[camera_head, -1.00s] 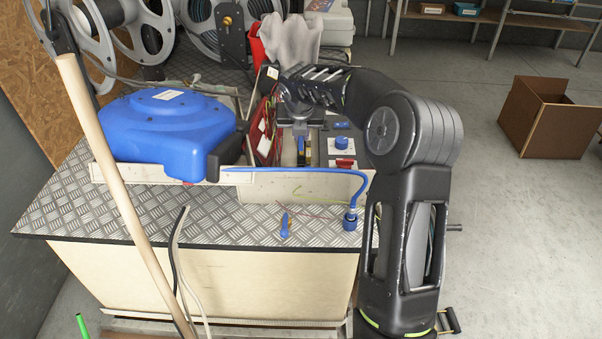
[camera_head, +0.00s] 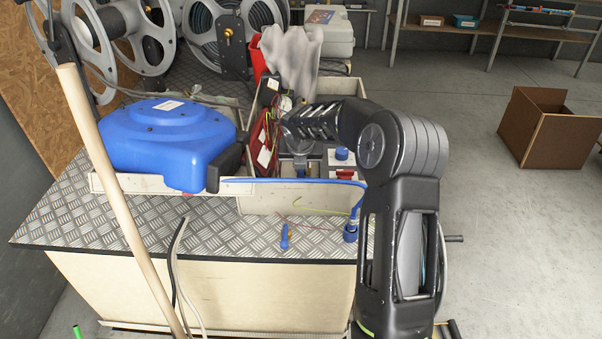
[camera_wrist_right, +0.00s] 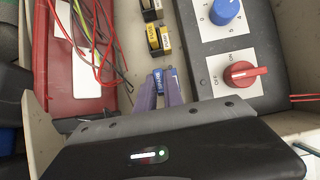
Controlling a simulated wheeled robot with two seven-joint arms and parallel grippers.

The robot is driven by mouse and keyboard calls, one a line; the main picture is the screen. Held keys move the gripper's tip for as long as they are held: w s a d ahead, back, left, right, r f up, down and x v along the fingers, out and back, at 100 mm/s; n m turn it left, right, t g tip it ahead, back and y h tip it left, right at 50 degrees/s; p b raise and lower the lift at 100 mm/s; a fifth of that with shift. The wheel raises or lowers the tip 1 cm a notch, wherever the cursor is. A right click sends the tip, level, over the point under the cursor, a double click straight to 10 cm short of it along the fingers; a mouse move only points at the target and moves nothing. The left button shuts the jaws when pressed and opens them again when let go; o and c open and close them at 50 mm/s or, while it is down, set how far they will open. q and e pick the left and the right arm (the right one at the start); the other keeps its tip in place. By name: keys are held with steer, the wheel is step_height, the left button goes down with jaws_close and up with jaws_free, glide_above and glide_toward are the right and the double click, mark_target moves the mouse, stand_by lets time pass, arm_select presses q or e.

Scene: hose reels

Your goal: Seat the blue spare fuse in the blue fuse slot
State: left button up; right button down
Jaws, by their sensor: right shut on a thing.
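My right gripper (camera_wrist_right: 160,88) is shut on the blue spare fuse (camera_wrist_right: 158,76), whose blue body with a small printed label shows between the fingertips in the right wrist view. In the head view the right gripper (camera_head: 300,168) reaches down inside the open box behind its front wall. Fuses with yellow labels and black bodies (camera_wrist_right: 160,40) stand in a row just beyond the held fuse. I cannot make out the blue fuse slot; the fingers and hand cover the area below the fuse. My left gripper is not in view.
A panel with a blue dial (camera_wrist_right: 226,8) and a red switch (camera_wrist_right: 240,73) lies right of the gripper. A red case (camera_wrist_right: 78,75) with loose wires lies left. The pale box (camera_head: 290,198) walls these in. A blue hose reel (camera_head: 165,140) stands left.

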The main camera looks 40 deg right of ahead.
mark_target(301, 171)
steer(key=shift+f, duration=1.45)
steer(key=shift+f, duration=0.15)
steer(key=c, duration=1.5)
jaws_free()
steer(key=shift+a+r, duration=0.1)
steer(key=shift+r, duration=0.3)
steer(key=v, duration=1.1)
steer(key=shift+s+r, duration=0.2)
steer(key=shift+r, duration=0.05)
steer(key=shift+a, duration=0.1)
